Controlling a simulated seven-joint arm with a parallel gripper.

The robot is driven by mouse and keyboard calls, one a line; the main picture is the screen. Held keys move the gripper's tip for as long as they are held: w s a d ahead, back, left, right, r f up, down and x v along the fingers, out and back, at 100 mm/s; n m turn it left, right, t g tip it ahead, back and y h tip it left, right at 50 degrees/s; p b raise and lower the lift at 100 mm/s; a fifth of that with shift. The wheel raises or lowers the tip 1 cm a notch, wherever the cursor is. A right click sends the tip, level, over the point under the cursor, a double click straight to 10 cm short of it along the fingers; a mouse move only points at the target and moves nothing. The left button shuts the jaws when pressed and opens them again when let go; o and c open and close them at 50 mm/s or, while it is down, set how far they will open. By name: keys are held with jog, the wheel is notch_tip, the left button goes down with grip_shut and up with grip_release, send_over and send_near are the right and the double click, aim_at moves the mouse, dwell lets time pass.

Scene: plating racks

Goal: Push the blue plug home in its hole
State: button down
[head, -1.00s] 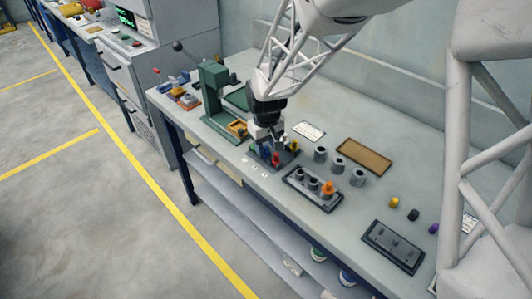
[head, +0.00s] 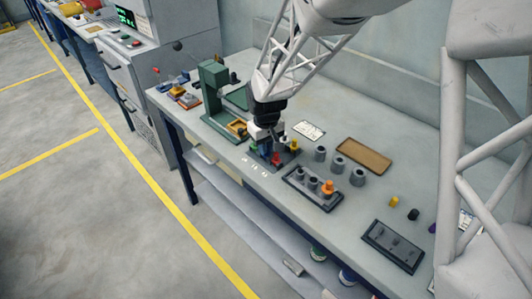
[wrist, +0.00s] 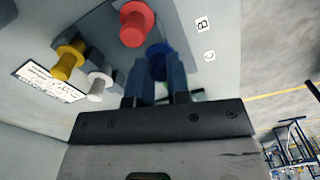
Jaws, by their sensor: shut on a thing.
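The blue plug (wrist: 157,60) shows in the wrist view between the tips of my gripper (wrist: 160,80), which is shut on it. Its lower part and its hole are hidden, so I cannot tell how deep it sits. In the head view my gripper (head: 264,143) is low over the dark plug plate at the bench's front, and the blue plug is hard to make out there. A red plug (wrist: 136,24) stands just beside it in the wrist view, also seen in the head view (head: 276,159).
A yellow plug (wrist: 68,60) and a pale plug (wrist: 98,82) stand close by. A green press (head: 215,95) is left of my gripper. A dark tray (head: 309,196) with grey pieces and an orange one, and grey cylinders (head: 338,166), stand to the right.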

dwell(0.3)
notch_tip(320, 180, up, 10)
dwell(0.7)
dwell(0.4)
jog(key=shift+d, duration=0.1)
jog(key=s+d, duration=1.2)
jog(key=d, duration=0.1)
jog(key=shift+r, duration=0.3)
jog(key=shift+d, duration=0.1)
jog(key=shift+f, duration=2.85)
